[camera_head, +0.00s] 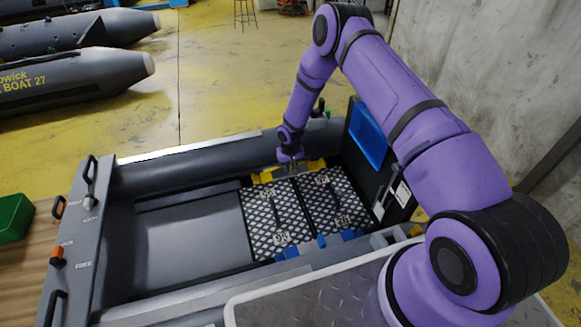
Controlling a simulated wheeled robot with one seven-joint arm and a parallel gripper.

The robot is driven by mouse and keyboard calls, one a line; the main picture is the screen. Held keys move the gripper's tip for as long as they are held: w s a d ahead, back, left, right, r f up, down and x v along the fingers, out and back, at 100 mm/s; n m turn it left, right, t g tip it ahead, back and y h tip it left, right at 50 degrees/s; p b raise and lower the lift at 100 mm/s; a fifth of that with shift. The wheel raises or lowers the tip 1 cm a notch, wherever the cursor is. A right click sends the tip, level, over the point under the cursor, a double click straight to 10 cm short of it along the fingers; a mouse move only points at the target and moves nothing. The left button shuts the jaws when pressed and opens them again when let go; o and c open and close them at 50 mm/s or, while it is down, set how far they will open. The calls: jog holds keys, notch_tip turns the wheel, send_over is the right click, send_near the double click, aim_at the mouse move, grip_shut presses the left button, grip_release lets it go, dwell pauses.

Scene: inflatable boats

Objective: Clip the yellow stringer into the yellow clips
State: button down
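Yellow parts lie along the far edge of the two dark, diamond-patterned floor panels (268,218) inside the grey boat. A bright yellow block (266,177) shows left of my gripper and another yellow block (316,165) shows right of it. These look like the yellow clips. The yellow stringer appears to run between them, but it is small and partly hidden by my gripper. My gripper (292,163) points down from the purple arm, right over the middle of this yellow line. I cannot tell whether its fingers are shut on the stringer or only near it.
Blue parts (320,243) line the panels' near edge. A blue sheet (367,133) stands on the dark transom at right. The boat's far tube (210,158) runs close behind my gripper. A green bin (13,217) is at far left. The boat floor left of the panels is clear.

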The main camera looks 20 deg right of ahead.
jog(key=shift+f, duration=0.25)
dwell(0.3)
jog(key=c, duration=1)
grip_release()
jog(key=shift+o, duration=0.2)
jog(key=shift+r, duration=0.1)
